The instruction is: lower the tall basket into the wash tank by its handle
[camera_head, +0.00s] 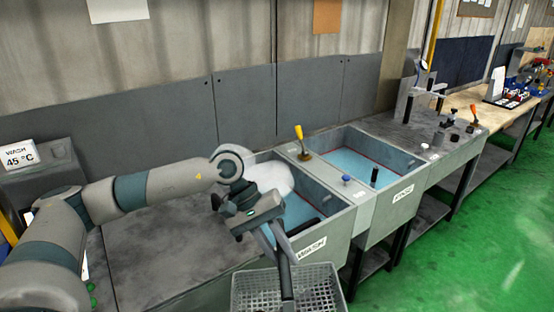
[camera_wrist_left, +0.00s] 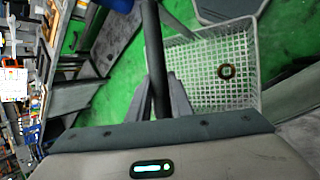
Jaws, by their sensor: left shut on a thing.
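The tall basket (camera_head: 320,285), a light grey mesh box, hangs in front of the wash tank's front wall, outside it, at the bottom of the head view. Its dark upright handle (camera_head: 284,268) rises to my left gripper (camera_head: 272,235), which is shut on it. In the left wrist view the handle (camera_wrist_left: 155,45) stands between the fingers (camera_wrist_left: 158,95), and the mesh basket (camera_wrist_left: 200,75) shows a brown ring-shaped part (camera_wrist_left: 227,72) inside. My right gripper is not in view.
A dark bar (camera_head: 303,228) lies at the wash tank's front side. The rinse tank (camera_head: 408,205) stands to the right with a dark upright handle (camera_head: 374,176). A grey worktop (camera_head: 150,255) lies left; green floor (camera_head: 460,260) is clear.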

